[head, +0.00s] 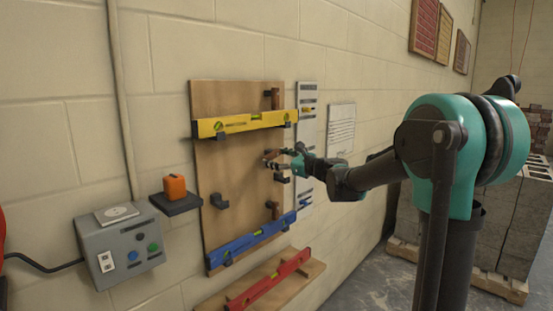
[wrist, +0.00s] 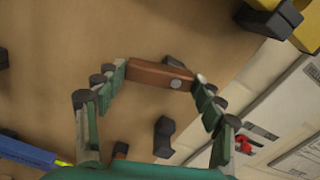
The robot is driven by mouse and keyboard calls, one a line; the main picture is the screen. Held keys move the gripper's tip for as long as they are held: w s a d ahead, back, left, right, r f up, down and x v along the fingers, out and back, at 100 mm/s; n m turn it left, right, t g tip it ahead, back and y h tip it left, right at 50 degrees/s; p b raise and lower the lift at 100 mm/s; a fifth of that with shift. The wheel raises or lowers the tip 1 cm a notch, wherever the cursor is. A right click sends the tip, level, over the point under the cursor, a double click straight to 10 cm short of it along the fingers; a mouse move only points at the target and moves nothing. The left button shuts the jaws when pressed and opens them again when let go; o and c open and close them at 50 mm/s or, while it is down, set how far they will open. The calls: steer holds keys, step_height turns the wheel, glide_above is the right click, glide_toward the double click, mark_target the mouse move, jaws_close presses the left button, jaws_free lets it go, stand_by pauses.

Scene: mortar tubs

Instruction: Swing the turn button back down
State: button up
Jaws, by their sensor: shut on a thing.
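My gripper (head: 284,158) is at the wooden board (head: 232,180), at the middle turn button (head: 271,155), a small brown wooden bar. In the wrist view my gripper (wrist: 161,88) has its two fingers on either side of the turn button (wrist: 158,75), shut on it. The bar lies across between the fingertips, with a round metal screw head near its right end. In the head view the bar looks nearly level, though the fingers partly hide it. A dark hook (wrist: 164,137) is beside it on the board, free of any level.
A yellow level (head: 240,123) rests on hooks above and a blue level (head: 253,240) on hooks below. Similar brown buttons (head: 275,100) show above and below (head: 272,207). A red level (head: 270,282) lies on a lower wooden shelf. A grey switch box (head: 120,245) is at left.

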steer(key=n, duration=0.3)
steer(key=shift+w+d+f+n, duration=0.1)
steer(key=shift+f+n, duration=0.2)
steer(key=shift+n, duration=0.1)
steer(key=shift+w+d+f+n, duration=0.15)
steer(key=shift+w+n, duration=0.05)
steer(key=shift+n, duration=1.65)
steer(key=shift+w+d+f+n, duration=0.1)
steer(key=shift+w+d+n, duration=0.05)
steer(key=shift+n, duration=1.65)
steer(key=shift+w+d+f+n, duration=0.15)
steer(key=shift+w+n, duration=0.05)
steer(key=shift+n, duration=1.65)
steer(key=o, duration=1.2)
steer(key=shift+c, duration=0.2)
